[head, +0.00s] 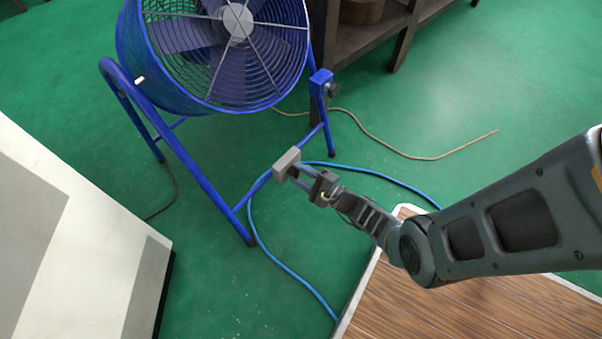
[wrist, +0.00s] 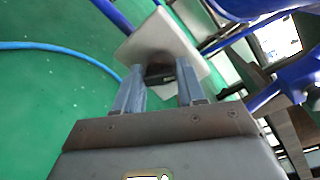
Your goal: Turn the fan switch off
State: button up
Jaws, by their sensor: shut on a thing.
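The blue fan (head: 170,85) stands on a tubular blue frame at the top of the head view. In the wrist view, the block (wrist: 152,42) shows as a flat plate beyond the fingers (wrist: 160,80).
A blue hose (head: 268,258) and a tan cord (head: 400,150) lie on the green floor. A wood-topped surface (head: 450,310) is at lower right, a white cabinet (head: 70,215) at left. Dark shelving (head: 405,35) stands behind the fan at right.

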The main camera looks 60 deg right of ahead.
jog(key=shift+d+r+n, duration=0.1)
jog(key=shift+n, duration=0.9)
jog(key=shift+d+r+n, duration=0.1)
jog(key=shift+n, duration=0.9)
jog(key=o, duration=1)
jog(key=shift+a+g, duration=0.15)
jog(key=shift+g, duration=0.15)
jog(key=shift+f, duration=0.1)
jog(key=s+p, duration=0.2)
jog(key=s, duration=0.5)
jog(key=shift+s+a+r, duration=0.35)
jog(key=shift+s+a, duration=0.05)
jog(key=shift+a, duration=0.05)
